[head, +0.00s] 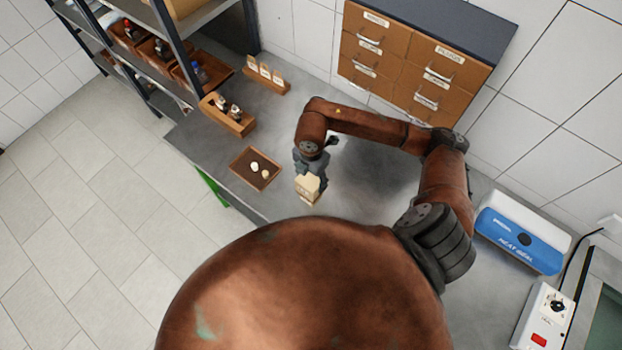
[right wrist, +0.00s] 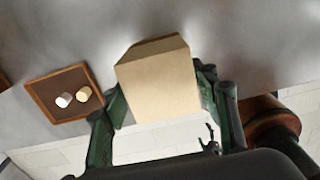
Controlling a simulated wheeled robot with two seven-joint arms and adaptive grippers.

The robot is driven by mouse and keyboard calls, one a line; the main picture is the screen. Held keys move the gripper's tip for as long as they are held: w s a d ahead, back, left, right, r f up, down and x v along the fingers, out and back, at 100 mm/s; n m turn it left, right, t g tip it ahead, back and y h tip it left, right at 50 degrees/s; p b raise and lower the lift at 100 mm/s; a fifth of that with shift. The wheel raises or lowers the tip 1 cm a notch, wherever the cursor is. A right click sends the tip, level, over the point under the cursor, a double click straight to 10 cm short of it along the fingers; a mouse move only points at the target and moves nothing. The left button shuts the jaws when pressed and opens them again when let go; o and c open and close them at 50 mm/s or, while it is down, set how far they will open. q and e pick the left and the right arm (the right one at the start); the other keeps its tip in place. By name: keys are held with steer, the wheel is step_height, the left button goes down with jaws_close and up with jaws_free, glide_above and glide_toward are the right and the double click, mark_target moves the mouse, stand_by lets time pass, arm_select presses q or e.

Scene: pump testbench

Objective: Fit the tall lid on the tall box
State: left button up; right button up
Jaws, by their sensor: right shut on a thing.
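My right gripper (head: 309,172) is over the grey bench and shut on a beige box-shaped piece (head: 307,188). In the right wrist view the piece (right wrist: 157,90) fills the space between the two fingers (right wrist: 160,108), with a broad plain face toward the camera and a narrower slanted face beyond it. I cannot tell whether it is the tall lid, the tall box, or both together. No separate matching box or lid shows in either view. Whether the piece touches the bench is unclear. My left gripper is not in view.
A brown tray (head: 238,171) with two small pale cylinders lies left of the gripper. Wooden holders (head: 223,109) stand behind it. A drawer cabinet (head: 400,60) is at the back, and a blue and white heat sealer (head: 522,238) at the right. The bench around the gripper looks clear.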

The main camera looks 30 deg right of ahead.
steer(key=shift+f, duration=0.1)
steer(key=shift+f, duration=0.1)
steer(key=o, duration=1)
steer(key=shift+o, duration=0.2)
step_height(320, 180, up, 12)
steer(key=p, duration=0.8)
steer(key=shift+r, duration=0.25)
steer(key=shift+a+f, duration=0.1)
